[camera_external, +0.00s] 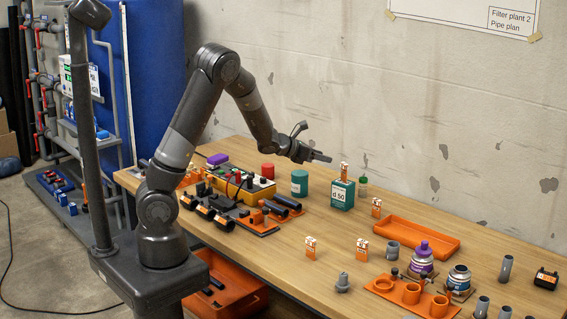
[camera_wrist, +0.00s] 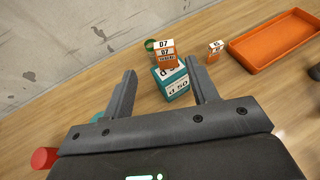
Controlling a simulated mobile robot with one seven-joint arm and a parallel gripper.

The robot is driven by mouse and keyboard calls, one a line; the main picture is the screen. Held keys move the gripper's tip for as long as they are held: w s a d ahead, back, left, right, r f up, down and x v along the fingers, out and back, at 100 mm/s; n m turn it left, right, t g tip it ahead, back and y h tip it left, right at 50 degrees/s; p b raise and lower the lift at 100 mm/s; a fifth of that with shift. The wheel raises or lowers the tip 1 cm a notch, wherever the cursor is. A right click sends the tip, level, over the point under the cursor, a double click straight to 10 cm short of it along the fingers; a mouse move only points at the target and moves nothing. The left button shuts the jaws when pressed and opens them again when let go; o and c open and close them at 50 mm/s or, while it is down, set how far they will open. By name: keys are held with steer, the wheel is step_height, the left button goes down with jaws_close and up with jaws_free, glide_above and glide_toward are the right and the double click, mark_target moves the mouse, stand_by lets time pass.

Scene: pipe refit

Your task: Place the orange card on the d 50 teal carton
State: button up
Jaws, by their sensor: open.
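The teal carton (camera_external: 342,196) labelled "d 50" stands on the wooden bench near the wall; it also shows in the wrist view (camera_wrist: 176,88). An orange and white card (camera_external: 344,172) stands upright on its top, and the wrist view shows "07" on this card (camera_wrist: 165,54). Similar small orange and white cards stand on the bench: one right of the carton (camera_external: 376,208), two nearer the front (camera_external: 310,248) (camera_external: 362,250). My gripper (camera_external: 328,158) is open and empty, up and left of the carton. In the wrist view the card appears between its fingers (camera_wrist: 160,69), apart from both.
An orange tray (camera_external: 408,248) lies empty right of the carton. A teal cylinder (camera_external: 299,183) and a red one (camera_external: 267,171) stand to its left. Pipe parts and tins crowd the right end; the middle front is partly clear.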

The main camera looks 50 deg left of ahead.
steer(key=s+a+r+n+g+y, duration=0.1)
steer(key=s+a+r+n+y, duration=0.35)
steer(key=n, duration=0.65)
steer(key=s+a+r+n+g+y, duration=0.1)
steer(key=s+a+r+n, duration=0.4)
steer(key=s+n, duration=0.4)
steer(key=s+d+r+n+g, duration=0.1)
steer(key=s+n+g, duration=0.1)
steer(key=s+n, duration=0.8)
steer(key=s+d+r+n+g, duration=0.2)
steer(key=s+n+g, duration=0.1)
steer(key=s+n, duration=0.6)
steer(key=s, duration=0.4)
steer(key=shift+s+d+r+n+h, duration=0.15)
steer(key=shift+s+d+n+h, duration=0.15)
steer(key=shift+s+n+h, duration=0.1)
steer(key=shift+o, duration=0.4)
